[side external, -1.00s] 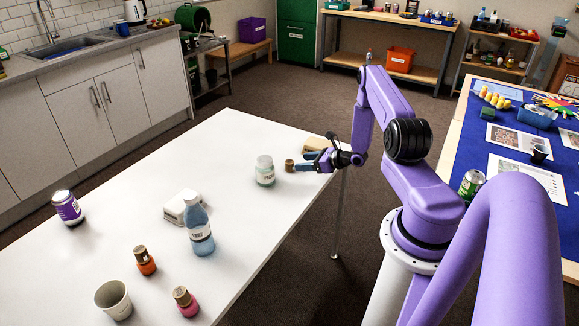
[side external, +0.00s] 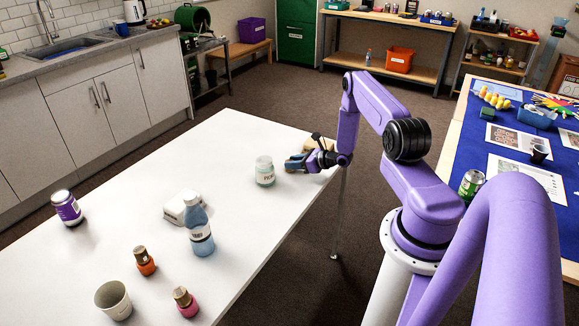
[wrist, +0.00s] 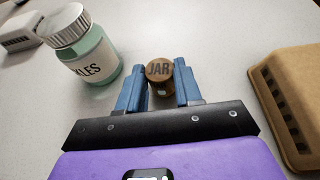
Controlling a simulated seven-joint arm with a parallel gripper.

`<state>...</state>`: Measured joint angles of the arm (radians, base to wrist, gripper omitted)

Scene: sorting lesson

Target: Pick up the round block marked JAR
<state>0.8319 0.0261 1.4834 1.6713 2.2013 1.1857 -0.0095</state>
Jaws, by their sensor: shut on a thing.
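The round brown wooden block marked JAR (wrist: 159,71) stands between the blue fingers of my gripper (wrist: 157,78) in the wrist view, with its lettered top visible. The fingers are shut on its sides. In the side external view my gripper (side external: 297,162) is low at the white table's far right end, and its fingers hide the block. I cannot tell whether the block touches the table.
A glass jar with a label ending in KLES (wrist: 89,52) is close left of my gripper. A tan slotted box (wrist: 292,95) is close on the right. A blue bottle (side external: 199,228), a white box (side external: 180,206) and several containers stand elsewhere on the white table (side external: 240,140).

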